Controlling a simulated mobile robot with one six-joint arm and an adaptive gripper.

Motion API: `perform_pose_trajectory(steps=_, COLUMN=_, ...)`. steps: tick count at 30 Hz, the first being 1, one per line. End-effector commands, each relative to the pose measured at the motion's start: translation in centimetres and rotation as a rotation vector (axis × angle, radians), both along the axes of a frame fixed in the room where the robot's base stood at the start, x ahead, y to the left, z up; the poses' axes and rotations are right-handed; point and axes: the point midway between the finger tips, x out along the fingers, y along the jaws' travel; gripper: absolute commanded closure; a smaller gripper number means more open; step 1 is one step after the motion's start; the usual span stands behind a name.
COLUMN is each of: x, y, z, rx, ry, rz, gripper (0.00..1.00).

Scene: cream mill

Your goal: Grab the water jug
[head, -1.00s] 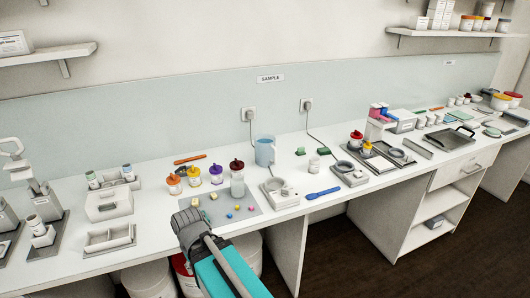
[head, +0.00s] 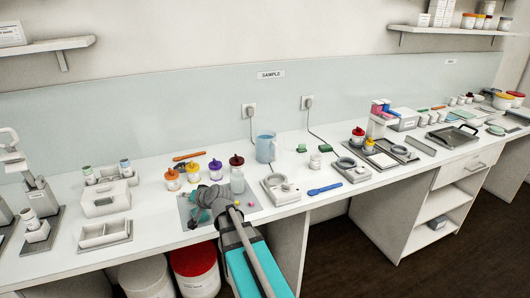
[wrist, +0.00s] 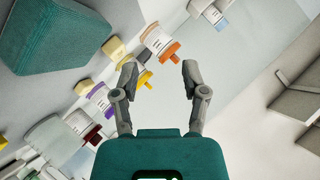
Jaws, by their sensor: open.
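The water jug (head: 266,147) is a translucent blue jug with a handle. It stands upright at the back of the bench, below the SAMPLE sign, in the head view. I cannot pick it out surely in the wrist view. My gripper (head: 198,214) is over the grey mat, in front of and left of the jug and well apart from it. In the wrist view my gripper (wrist: 160,72) is open, with nothing between its fingers. My wrist hides part of the mat and its small coloured cubes in the head view.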

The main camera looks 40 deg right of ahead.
Motion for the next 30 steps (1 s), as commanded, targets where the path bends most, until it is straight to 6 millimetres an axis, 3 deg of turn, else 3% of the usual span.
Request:
perform_pose_trajectory(steps=3, x=2.5, y=-4.5, z=1.4, rx=0.102, ry=-0.135, rz=-0.156, gripper=0.43)
perform_pose_trajectory(steps=9, x=4.5, y=-13.6, z=3.8, rx=0.272, ry=-0.346, rz=-0.452, gripper=0.43)
perform_pose_trajectory(steps=18, x=2.6, y=-27.5, z=4.4, rx=0.488, ry=-0.574, rz=-0.915, gripper=0.43)
perform_pose_trajectory(steps=24, x=0.7, y=-32.5, z=3.7, rx=0.571, ry=-0.635, rz=-1.106, gripper=0.43)
perform_pose_trajectory(steps=30, x=0.0, y=-33.8, z=3.4, rx=0.592, ry=-0.650, rz=-1.161, gripper=0.43)
